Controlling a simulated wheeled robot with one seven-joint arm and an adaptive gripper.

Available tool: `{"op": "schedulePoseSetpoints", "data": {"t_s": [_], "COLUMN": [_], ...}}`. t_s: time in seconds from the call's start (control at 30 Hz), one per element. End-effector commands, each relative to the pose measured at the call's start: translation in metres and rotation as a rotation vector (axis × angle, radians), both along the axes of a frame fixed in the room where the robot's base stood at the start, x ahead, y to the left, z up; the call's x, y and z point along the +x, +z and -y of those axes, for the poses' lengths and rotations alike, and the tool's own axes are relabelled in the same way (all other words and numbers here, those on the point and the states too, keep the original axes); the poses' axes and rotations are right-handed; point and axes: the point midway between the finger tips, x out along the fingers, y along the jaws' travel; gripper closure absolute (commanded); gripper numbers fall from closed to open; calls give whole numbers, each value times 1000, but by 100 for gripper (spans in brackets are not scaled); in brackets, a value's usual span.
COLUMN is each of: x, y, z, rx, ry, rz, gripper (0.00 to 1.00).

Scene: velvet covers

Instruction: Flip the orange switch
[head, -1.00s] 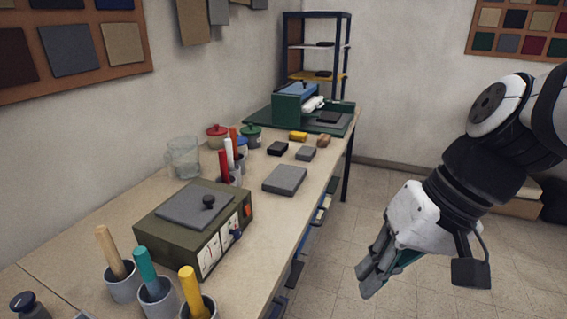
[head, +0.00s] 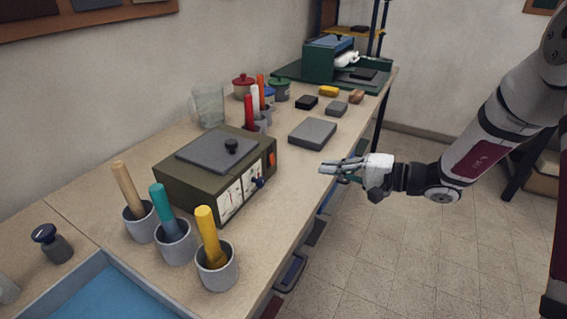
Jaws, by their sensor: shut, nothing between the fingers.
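The orange switch (head: 272,160) is a small upright piece at the right end of the front panel of an olive-green box (head: 190,187) with a grey lid. White dial faces (head: 229,199) and a dark blue knob (head: 257,183) are on the same panel, left of the switch. My gripper (head: 324,168) is to the right of the switch, near the table's front edge. Its fingers point left toward the box, with a clear gap in the picture between them and the switch. The fingers are together and hold nothing.
Grey cups with tan, teal and yellow sticks (head: 207,232) stand left of the box. A grey slab (head: 312,132) lies behind my gripper. Red, white and orange sticks (head: 254,102) and a glass beaker (head: 208,106) stand behind the box. Open floor (head: 370,240) is at the right.

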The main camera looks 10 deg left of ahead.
Motion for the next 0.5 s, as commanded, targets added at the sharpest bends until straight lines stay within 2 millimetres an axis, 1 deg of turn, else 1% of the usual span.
{"op": "schedulePoseSetpoints", "data": {"t_s": [0.03, 0.13, 0.27, 0.37, 0.5], "x": [5, 11, 14, 18, 27], "y": [-6, -9, -10, -14, -18], "z": [1, 1, -10, -25, -50], "rx": [10, 19, 20, 20, 19], "ry": [-15, -30, -28, -27, -27], "rz": [1, 6, 7, 4, 5], "gripper": [100, 100, 100, 100, 100]}}
